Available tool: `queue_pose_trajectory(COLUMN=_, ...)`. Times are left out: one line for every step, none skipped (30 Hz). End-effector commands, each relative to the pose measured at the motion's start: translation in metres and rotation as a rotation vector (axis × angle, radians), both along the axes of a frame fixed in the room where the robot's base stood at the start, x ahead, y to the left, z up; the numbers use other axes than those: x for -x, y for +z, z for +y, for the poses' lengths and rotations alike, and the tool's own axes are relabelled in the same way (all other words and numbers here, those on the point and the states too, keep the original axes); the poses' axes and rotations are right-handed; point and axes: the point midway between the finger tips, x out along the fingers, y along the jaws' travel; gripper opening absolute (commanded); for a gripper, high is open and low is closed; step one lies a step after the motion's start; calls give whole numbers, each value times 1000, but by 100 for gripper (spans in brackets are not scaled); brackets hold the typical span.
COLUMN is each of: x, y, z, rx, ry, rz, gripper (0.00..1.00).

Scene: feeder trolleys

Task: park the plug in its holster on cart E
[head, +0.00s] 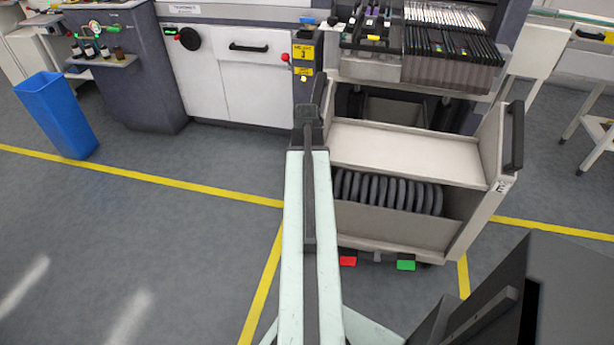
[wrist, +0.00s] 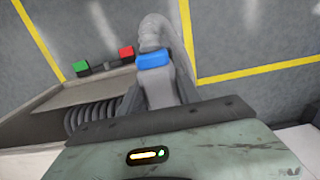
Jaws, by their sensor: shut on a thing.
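Cart E (head: 408,158) stands in the middle right of the head view, with an E label on its right side panel. A grey plug (wrist: 162,92) with a blue band and a thick grey hose shows in the wrist view. My gripper (wrist: 158,100) is shut on the plug, beside the cart's side panel. In the head view my arm reaches to the cart's left side, and its end hides the plug. I cannot make out the holster in either view.
Coiled dark cable (head: 388,190) lies in the cart's lower bin. A red pedal (head: 348,261) and a green pedal (head: 405,265) sit at its foot. A machine (head: 235,65) stands behind, and a blue bin (head: 58,115) at left. The floor left of the cart is clear.

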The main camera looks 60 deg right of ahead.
Motion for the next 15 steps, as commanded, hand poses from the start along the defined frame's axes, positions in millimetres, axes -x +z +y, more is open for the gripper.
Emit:
queue_pose_trajectory(x=0, y=-2, z=0, rx=0, ry=0, rz=0, gripper=0)
queue_pose_trajectory(x=0, y=-2, z=0, rx=0, ry=0, rz=0, gripper=0)
queue_pose_trajectory(x=0, y=-3, z=0, rx=0, ry=0, rz=0, gripper=0)
queue_pose_trajectory(x=0, y=-3, z=0, rx=0, ry=0, rz=0, gripper=0)
queue_pose_trajectory(x=0, y=-2, z=0, rx=0, ry=0, rz=0, gripper=48)
queue_pose_trajectory(x=0, y=-2, z=0, rx=0, ry=0, rz=0, gripper=59)
queue_pose_trajectory(x=0, y=-2, z=0, rx=0, ry=0, rz=0, gripper=65)
queue_pose_trajectory(x=0, y=-2, z=0, rx=0, ry=0, rz=0, gripper=65)
queue_pose_trajectory(x=0, y=-2, z=0, rx=0, ry=0, rz=0, gripper=65)
queue_pose_trajectory(x=0, y=-2, z=0, rx=0, ry=0, rz=0, gripper=65)
queue_pose_trajectory(x=0, y=-2, z=0, rx=0, ry=0, rz=0, gripper=65)
queue_pose_trajectory(x=0, y=-2, z=0, rx=0, ry=0, rz=0, gripper=65)
queue_pose_trajectory(x=0, y=-2, z=0, rx=0, ry=0, rz=0, gripper=65)
queue_pose_trajectory(x=0, y=-2, z=0, rx=0, ry=0, rz=0, gripper=65)
queue_pose_trajectory(x=0, y=-2, z=0, rx=0, ry=0, rz=0, gripper=65)
